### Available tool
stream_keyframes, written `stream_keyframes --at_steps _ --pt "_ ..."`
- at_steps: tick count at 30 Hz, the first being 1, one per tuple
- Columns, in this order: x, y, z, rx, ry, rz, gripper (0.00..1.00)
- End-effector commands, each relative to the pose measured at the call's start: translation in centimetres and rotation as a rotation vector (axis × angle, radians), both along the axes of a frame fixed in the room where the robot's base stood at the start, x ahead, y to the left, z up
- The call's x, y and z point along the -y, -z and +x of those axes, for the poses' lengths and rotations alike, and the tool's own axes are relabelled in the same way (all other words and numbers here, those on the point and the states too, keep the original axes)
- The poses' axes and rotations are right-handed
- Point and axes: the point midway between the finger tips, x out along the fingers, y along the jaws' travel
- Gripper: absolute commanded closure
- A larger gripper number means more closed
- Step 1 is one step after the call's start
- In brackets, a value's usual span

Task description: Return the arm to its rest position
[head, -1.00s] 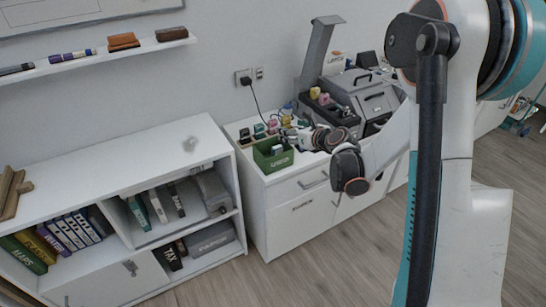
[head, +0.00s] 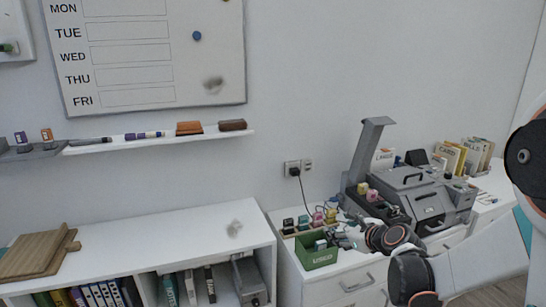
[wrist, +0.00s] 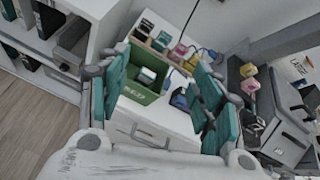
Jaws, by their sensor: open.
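My arm reaches in from the right of the head view, and my gripper (head: 350,238) is at its end, over the white cabinet by the green box. In the wrist view my gripper (wrist: 160,92) has its teal-padded fingers spread wide with nothing between them. The green box (wrist: 150,108) shows beyond the fingers and has a dark-and-white item inside. In the head view the green box (head: 318,258) stands at the cabinet's front left, just left of the gripper. Whether the fingers touch the box is not clear.
Several coloured stamps (head: 303,224) stand in a row behind the box. A grey machine (head: 410,190) stands to the right. A white shelf unit (head: 130,252) is on the left with a wooden board (head: 38,252) on top.

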Motion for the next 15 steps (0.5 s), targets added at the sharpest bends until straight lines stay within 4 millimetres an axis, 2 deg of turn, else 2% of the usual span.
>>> stream_keyframes --at_steps 1,6,15 --pt "-0.6 -1.0 -1.2 0.007 -0.050 -0.089 0.41" --pt "-2.1 -3.5 -5.0 0.036 -0.233 -0.405 0.41" --pt "-3.8 -6.3 -12.8 0.089 -0.591 -0.937 0.41"
